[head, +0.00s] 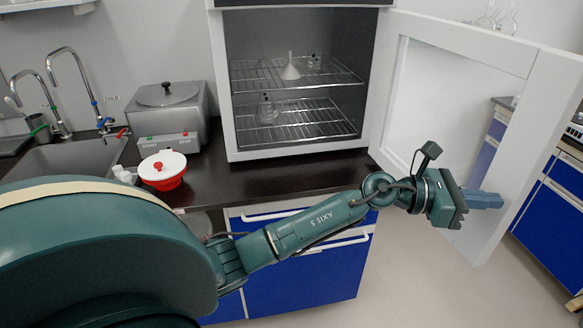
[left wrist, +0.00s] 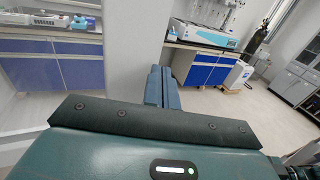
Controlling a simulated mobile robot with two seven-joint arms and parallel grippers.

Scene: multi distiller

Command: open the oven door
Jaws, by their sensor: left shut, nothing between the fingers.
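The oven (head: 228,80) stands on the dark counter in the head view. Its white-framed glass door (head: 400,70) is swung wide open to the right, and the inside shows two wire racks with a white funnel (head: 290,68) and glassware. My left gripper (head: 484,200) is shut and empty, in front of the inner side of the open door near its lower part. I cannot tell whether it touches the door. In the left wrist view the shut fingers (left wrist: 162,86) point forward, with the pale door pane to their left. My right gripper is not in view.
A grey water bath (head: 172,112), a red and white pot (head: 164,170) and a sink (head: 75,163) are on the left. Blue cabinets (head: 310,270) lie below the counter. More blue cabinets (head: 556,200) stand beyond the door. Open floor lies right of the counter.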

